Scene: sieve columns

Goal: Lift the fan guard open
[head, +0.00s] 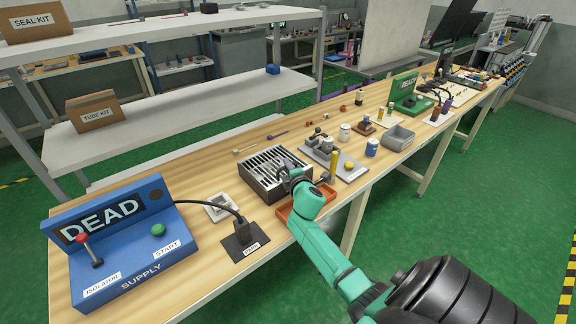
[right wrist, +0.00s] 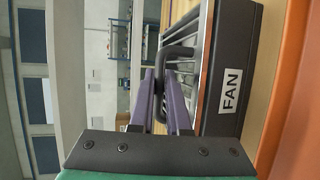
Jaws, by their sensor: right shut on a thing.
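The fan unit is a dark box (right wrist: 240,50) with a white FAN label (right wrist: 231,90), on the bench. Its slatted grey fan guard (head: 265,167) lies across the top and looks down or nearly so; any small gap is hard to tell. The guard's dark bar handle (right wrist: 163,58) stands out from the slats in the right wrist view. My right gripper (head: 288,164) is at the guard's right side, its purple fingers (right wrist: 160,84) shut on the handle. My arm hides part of the unit's near right corner. My left gripper is not in view.
An orange tray (head: 285,217) sits close beside the fan unit, partly under my arm. A blue supply box (head: 125,245) reading DEAD stands at left, its cable running to a dark plate (head: 230,249).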

